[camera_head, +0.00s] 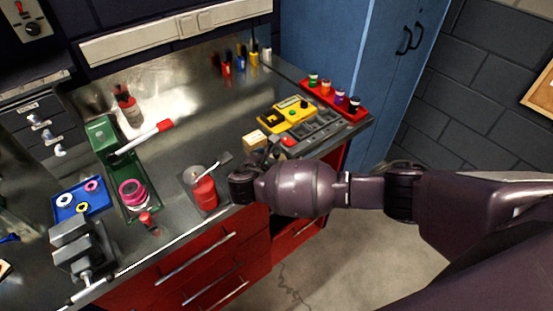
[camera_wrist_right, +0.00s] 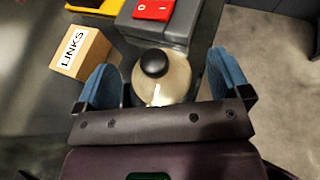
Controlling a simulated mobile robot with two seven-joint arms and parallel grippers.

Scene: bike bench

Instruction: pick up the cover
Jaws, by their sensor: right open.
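The cover (camera_wrist_right: 155,82) looks like a pale, rounded dome with a black knob on top. In the right wrist view it sits between the two blue finger pads of my right gripper (camera_wrist_right: 163,88). The pads are spread apart, with the cover between them; I cannot tell whether either pad touches it. In the head view my right gripper (camera_head: 241,184) is over the bench's front edge, and I cannot make out the cover, which seems hidden by the gripper. My left gripper is not in view.
A red can (camera_head: 204,193) stands close left of the gripper in the head view. A green tray (camera_head: 111,172) is farther left.

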